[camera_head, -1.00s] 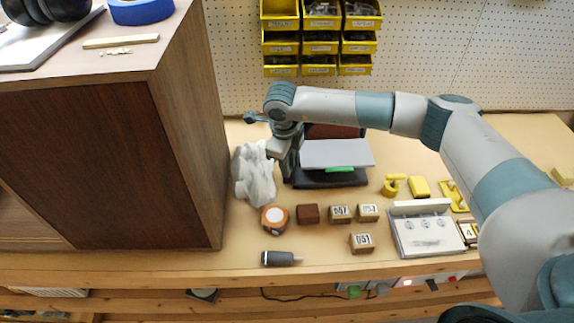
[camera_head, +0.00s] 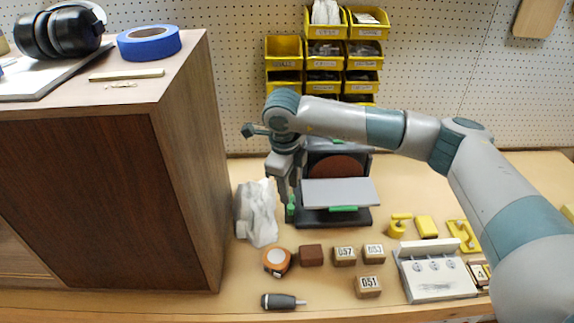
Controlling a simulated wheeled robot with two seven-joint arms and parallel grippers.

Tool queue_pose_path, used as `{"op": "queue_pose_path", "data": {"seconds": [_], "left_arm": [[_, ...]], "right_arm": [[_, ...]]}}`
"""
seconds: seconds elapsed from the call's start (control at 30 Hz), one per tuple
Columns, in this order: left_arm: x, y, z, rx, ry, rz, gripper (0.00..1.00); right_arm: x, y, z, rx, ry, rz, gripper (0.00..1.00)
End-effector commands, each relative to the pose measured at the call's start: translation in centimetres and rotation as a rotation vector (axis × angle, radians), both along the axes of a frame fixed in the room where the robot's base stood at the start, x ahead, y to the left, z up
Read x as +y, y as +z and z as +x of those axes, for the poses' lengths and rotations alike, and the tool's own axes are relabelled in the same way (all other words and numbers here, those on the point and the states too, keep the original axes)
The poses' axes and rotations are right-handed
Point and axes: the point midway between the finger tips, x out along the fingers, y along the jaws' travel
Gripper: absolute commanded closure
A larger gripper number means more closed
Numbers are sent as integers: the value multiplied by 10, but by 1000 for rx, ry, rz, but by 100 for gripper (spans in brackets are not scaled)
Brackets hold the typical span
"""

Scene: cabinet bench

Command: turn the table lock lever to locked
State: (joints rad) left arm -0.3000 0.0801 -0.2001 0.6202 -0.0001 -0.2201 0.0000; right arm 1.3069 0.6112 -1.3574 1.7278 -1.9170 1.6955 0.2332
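The disc sander (camera_head: 361,217) stands on the bench with a dark base, a brown round disc (camera_head: 335,165) and a grey tilting table (camera_head: 340,192). A small upright green piece (camera_head: 290,209), which looks like the lock lever, shows at the left side of the sander. Another green strip (camera_head: 343,208) lies under the table's front edge. My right gripper (camera_head: 288,200) points down at the sander's left side, right at the upright green piece and partly covering it. Its finger gap and any contact are too small to tell. My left gripper is out of view.
A crumpled white bag (camera_head: 257,214) stands close left of the gripper, beside the wooden cabinet (camera_head: 120,205). Yellow parts (camera_head: 427,227) are at right.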

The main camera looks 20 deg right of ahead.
Motion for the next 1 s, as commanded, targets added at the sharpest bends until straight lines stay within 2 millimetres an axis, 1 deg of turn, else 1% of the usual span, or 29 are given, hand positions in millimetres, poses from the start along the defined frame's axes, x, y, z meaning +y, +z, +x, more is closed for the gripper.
{"op": "queue_pose_path", "data": {"seconds": [0.03, 0.3, 0.5, 0.7, 1.0], "left_arm": [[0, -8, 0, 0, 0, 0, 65], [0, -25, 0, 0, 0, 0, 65], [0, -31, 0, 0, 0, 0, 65], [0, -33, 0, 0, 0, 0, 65], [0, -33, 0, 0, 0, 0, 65]], "right_arm": [[1, 8, 0, -4, 1, 0, 65], [6, 61, -6, -3, 0, 1, 65], [8, 88, -9, -2, 0, -1, 65], [9, 99, -11, -1, 0, -1, 65], [9, 99, -11, 1, 0, -1, 65]]}}
